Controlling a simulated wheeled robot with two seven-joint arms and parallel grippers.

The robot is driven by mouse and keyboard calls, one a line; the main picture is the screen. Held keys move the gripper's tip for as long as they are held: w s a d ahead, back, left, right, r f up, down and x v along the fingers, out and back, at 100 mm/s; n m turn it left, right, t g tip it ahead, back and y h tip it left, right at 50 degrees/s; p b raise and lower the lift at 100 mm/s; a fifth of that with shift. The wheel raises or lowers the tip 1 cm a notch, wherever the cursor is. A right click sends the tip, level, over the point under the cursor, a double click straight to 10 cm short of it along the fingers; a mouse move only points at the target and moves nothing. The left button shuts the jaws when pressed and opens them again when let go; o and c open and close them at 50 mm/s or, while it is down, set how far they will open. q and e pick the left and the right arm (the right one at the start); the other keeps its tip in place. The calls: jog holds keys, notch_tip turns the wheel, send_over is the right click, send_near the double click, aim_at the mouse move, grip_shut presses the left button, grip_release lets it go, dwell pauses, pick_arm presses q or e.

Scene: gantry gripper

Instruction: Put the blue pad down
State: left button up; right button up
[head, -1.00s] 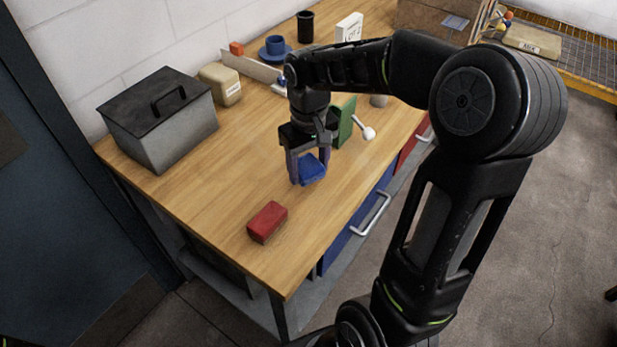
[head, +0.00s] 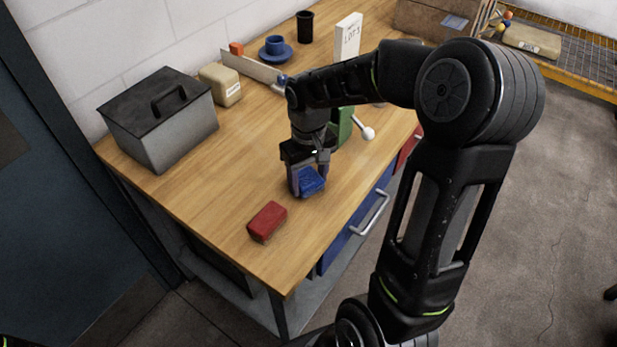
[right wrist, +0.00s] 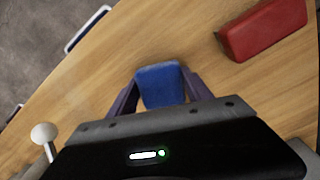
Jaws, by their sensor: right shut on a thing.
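The blue pad (head: 311,182) is between the fingers of my right gripper (head: 308,184), low over the wooden table behind the red pad. The right gripper points down and is shut on the blue pad. The right wrist view also shows the blue pad (right wrist: 160,84) between the two purple fingers. I cannot tell for certain whether the pad's underside touches the table. My left gripper is not in view.
A red pad (head: 267,221) lies on the wooden table (head: 200,205) in front of the gripper. A grey lidded box (head: 160,120) stands at the left. A green object with a white-knobbed lever (head: 368,133) is behind the gripper. Table space left of the gripper is clear.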

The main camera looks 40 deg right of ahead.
aim_at(309, 180)
jog(key=o, duration=1.2)
jog(key=shift+f, duration=0.15)
notch_tip(309, 180, up, 12)
jog(key=shift+r, duration=0.2)
jog(key=shift+f, duration=0.1)
dwell(0.3)
